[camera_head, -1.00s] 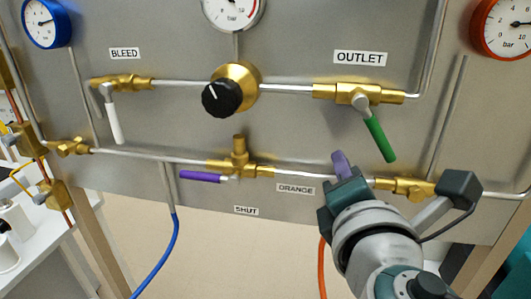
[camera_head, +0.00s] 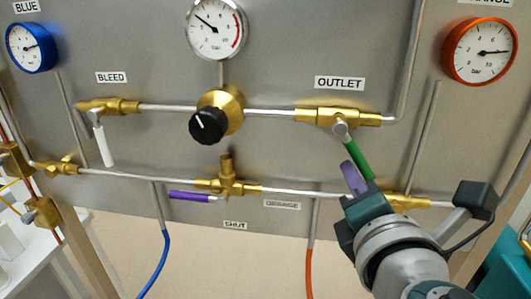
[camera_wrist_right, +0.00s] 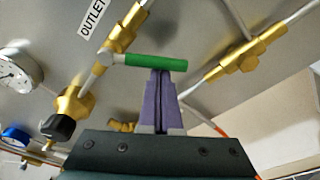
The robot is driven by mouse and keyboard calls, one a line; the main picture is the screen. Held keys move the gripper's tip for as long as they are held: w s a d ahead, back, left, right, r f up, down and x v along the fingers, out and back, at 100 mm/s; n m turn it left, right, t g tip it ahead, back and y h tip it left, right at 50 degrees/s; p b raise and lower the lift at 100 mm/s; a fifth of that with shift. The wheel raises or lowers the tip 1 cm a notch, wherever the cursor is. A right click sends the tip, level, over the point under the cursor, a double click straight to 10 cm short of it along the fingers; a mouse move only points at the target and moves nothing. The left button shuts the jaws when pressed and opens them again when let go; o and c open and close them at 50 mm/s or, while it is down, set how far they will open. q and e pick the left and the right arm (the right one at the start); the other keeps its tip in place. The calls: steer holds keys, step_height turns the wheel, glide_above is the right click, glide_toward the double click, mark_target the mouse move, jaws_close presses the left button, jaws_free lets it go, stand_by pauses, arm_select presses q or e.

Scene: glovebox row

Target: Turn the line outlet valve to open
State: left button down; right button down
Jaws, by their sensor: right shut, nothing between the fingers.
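The outlet valve (camera_head: 336,117) is a brass body on the upper pipe under the OUTLET label. Its green lever (camera_head: 358,157) slants down to the right. The lever also shows in the right wrist view (camera_wrist_right: 156,62), lying across the picture in front of the fingertips. My right gripper (camera_head: 354,178) has purple fingers pressed together, with nothing between them. Its fingertips are at the lever's lower side, near the free end, and seem to touch or nearly touch it. The gripper hides the lever's tip in the head view. My left gripper is not in view.
A black regulator knob (camera_head: 208,125) and a white-levered bleed valve (camera_head: 104,146) are to the left on the same pipe. A purple-levered valve (camera_head: 190,196) sits on the lower pipe. The lower pipe's brass fitting (camera_head: 408,202) is close beside my right gripper.

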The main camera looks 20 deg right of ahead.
steer(key=shift+s+d+r+n+p, duration=0.1)
steer(key=shift+d+r+n+p, duration=0.1)
steer(key=shift+n+p, duration=0.3)
steer(key=shift+s+d+r+n+p, duration=0.25)
steer(key=shift+d+r+n+p, duration=0.2)
steer(key=shift+n+p, duration=0.5)
steer(key=r+n+p, duration=0.1)
steer(key=p, duration=0.1)
steer(key=s+d+r+n+g+p, duration=0.1)
steer(key=n+p, duration=0.1)
steer(key=p, duration=0.1)
steer(key=d+r+n+h+p, duration=0.1)
steer(key=n+p, duration=0.1)
steer(key=shift+s+n, duration=0.15)
steer(key=shift+n, duration=0.1)
steer(key=shift+p, duration=0.3)
